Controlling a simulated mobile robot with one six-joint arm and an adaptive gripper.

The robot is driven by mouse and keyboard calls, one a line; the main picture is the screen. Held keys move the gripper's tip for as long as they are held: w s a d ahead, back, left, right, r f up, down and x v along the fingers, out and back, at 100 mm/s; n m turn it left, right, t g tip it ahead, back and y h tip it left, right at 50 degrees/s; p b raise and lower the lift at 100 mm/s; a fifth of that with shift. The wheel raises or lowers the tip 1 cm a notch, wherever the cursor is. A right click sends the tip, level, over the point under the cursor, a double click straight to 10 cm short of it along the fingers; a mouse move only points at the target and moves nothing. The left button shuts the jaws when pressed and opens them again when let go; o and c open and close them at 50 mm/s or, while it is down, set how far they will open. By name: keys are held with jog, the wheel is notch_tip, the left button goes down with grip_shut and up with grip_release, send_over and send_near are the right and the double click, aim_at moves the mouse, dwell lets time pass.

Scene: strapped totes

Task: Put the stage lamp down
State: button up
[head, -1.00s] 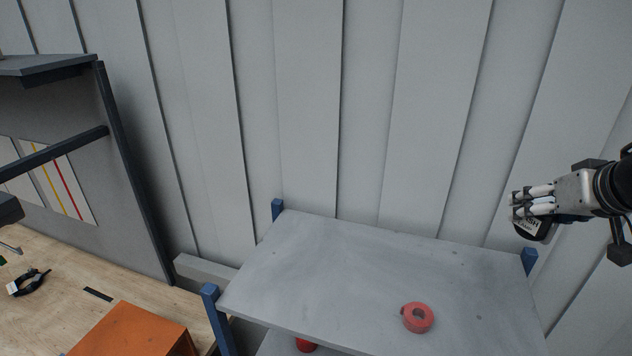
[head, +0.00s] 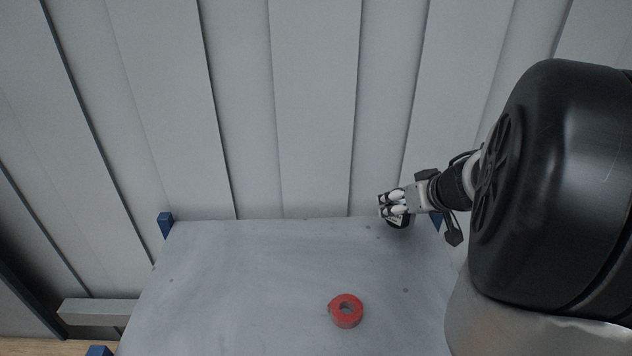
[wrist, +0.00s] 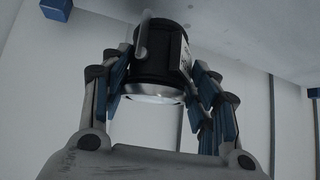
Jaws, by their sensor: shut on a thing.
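The stage lamp (wrist: 160,62) is a black cylinder with a pale lens end and a white label, seen in the wrist view between the fingers. My gripper (wrist: 162,80) is shut on it, with fingers on both sides. In the head view my gripper (head: 391,203) is near the back right corner of a grey shelf top (head: 230,270). Only a small dark part of the lamp (head: 398,222) shows there, below the fingers. I cannot tell whether the lamp touches the shelf.
A red tape roll (head: 346,312) lies on the shelf top, front right of its middle. The left and middle of the top are clear. Blue posts (head: 165,224) stand at its corners. A grey ribbed wall (head: 310,110) rises behind it.

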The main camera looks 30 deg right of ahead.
aim_at(397, 221)
jog(key=shift+f+b, duration=1.35)
jog(key=shift+f, duration=1.35)
jog(key=shift+f, duration=0.1)
jog(key=o, duration=1.2)
jog(key=shift+o, duration=0.2)
jog(key=p+v, duration=0.4)
jog(key=v, duration=0.8)
